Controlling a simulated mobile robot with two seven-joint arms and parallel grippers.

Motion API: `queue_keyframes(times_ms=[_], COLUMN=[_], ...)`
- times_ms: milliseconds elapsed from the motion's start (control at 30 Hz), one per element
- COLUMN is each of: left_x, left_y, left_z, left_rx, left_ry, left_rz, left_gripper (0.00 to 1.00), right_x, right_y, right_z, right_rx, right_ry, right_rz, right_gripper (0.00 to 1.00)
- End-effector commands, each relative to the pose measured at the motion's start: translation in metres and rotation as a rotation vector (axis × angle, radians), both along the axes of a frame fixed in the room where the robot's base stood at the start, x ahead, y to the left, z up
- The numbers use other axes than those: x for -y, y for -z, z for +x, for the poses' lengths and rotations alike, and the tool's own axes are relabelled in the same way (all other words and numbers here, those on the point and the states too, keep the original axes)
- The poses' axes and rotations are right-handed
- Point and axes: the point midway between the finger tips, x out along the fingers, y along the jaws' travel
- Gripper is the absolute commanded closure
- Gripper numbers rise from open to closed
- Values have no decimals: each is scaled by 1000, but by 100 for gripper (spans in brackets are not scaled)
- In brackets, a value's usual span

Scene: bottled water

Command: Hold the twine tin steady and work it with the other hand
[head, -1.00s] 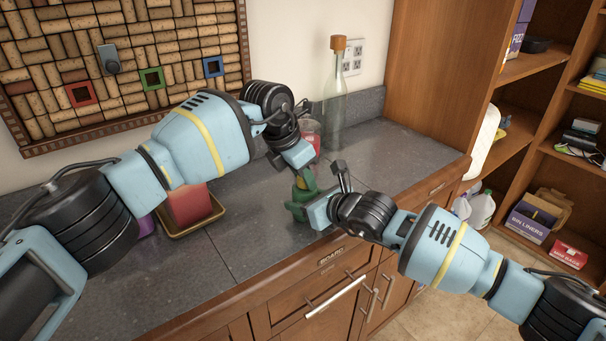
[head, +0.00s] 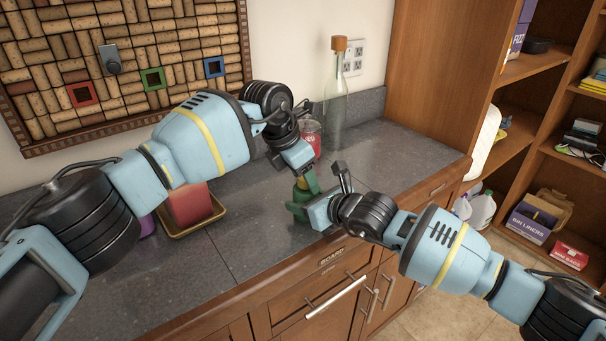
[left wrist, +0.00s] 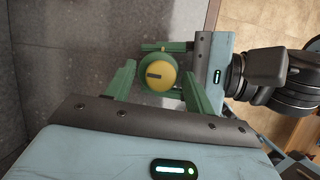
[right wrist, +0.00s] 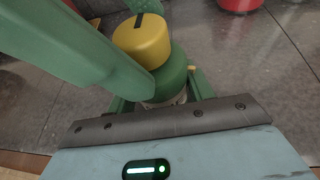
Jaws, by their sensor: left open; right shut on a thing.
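The twine tin (head: 301,198) stands on the counter near its front edge, mostly hidden by my grippers in the head view. Its round yellow top with a dark mark shows in the left wrist view (left wrist: 158,77) and right wrist view (right wrist: 142,40); below it is a green shoulder. My left gripper (head: 308,182) is above the tin, open, with its green fingers on either side of the yellow top and gaps visible. My right gripper (head: 306,212) comes in low from the right and is shut on the tin's body; the contact is partly hidden.
A red can (head: 311,134) and a clear bottle with a cork-coloured cap (head: 336,100) stand behind the grippers. A red block-like candle (head: 190,203) sits on a yellow tray (head: 180,234) to the left, beneath my left arm. The counter (head: 400,150) is clear at right.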

Motion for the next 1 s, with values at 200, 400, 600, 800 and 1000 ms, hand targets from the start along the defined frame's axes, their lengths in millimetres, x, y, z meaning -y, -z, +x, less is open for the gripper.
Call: queue_keyframes(times_ms=[200, 400, 600, 800, 1000], left_x=[-3, -16, -28, -36, -39], left_y=[-12, -46, -81, -104, -111], left_z=[-2, -9, -17, -23, -25], left_rx=[1, 5, 3, 2, 0], left_ry=[1, 0, -1, 0, 0], left_rz=[-1, -2, 0, -1, 0], left_gripper=[46, 46, 46, 46, 46], right_x=[0, 0, 0, 0, 0], right_y=[-1, -1, -1, -1, -1], right_z=[0, 0, 0, 0, 0], right_rx=[0, 0, 0, 1, 1], right_ry=[-1, -1, -1, 0, 0], right_rz=[1, 1, 1, 1, 1], right_gripper=[68, 68, 68, 68, 68])
